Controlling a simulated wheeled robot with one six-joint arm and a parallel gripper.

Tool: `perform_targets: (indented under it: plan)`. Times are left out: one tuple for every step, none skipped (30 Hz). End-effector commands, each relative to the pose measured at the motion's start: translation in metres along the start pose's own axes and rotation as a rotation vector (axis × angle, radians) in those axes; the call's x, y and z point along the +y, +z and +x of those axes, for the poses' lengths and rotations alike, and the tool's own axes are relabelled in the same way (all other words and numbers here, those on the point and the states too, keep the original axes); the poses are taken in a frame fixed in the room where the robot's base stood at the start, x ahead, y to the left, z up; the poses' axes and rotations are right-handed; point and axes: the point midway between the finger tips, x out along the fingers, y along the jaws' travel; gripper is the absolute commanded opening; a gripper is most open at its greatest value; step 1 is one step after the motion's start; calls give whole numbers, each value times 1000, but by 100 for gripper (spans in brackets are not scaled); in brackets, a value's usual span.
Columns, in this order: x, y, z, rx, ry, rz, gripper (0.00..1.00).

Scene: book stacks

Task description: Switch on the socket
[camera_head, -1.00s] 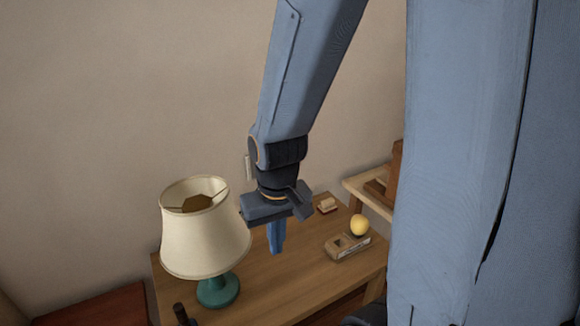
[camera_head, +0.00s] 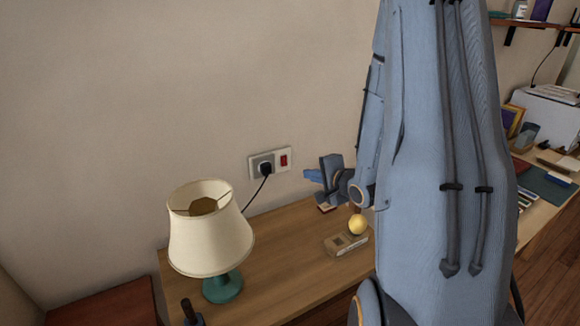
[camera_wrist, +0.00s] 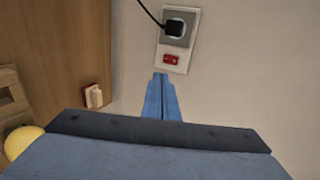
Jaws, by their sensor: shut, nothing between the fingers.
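The wall socket (camera_head: 269,162) is a pale plate with a black plug (camera_head: 265,168) in its left part and a red rocker switch (camera_head: 284,160) in its right part. In the wrist view the socket (camera_wrist: 160,53) is turned, with the red switch (camera_wrist: 171,59) nearest my fingers. I cannot tell the switch's position. My gripper (camera_head: 306,174) is shut and empty. It points left toward the wall, to the right of the socket and slightly below it. In the wrist view its blue fingertips (camera_wrist: 160,77) sit just short of the switch, and a gap shows.
A lamp with a cream shade (camera_head: 210,228) and green base stands on the wooden table (camera_head: 270,248). The plug's cord runs down behind the table.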

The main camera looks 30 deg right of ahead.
Motion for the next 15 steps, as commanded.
perform_targets:
  plan:
    - [0, 0, 0, 0, -1, 1, 0]
    - [0, 0, 0, 0, -1, 0, 0]
    - [0, 0, 0, 0, 0, 0, 0]
    - [0, 0, 0, 0, 0, -1, 0]
    - [0, 0, 0, 0, 0, -1, 0]
    - [0, 0, 0, 1, 0, -1, 0]
    - [0, 0, 0, 1, 0, -1, 0]
    - [0, 0, 1, 1, 1, -2, 0]
    - [0, 0, 2, 0, 1, -2, 0]
    - [0, 0, 4, 0, 1, -2, 0]
    - [0, 0, 6, 0, 1, -2, 0]
    - [0, 0, 9, 0, 2, -2, 0]
    - [0, 0, 13, 0, 2, -2, 0]
    - [0, 0, 17, -1, 2, -3, 0]
    - [0, 1, 23, -2, 2, -3, 0]
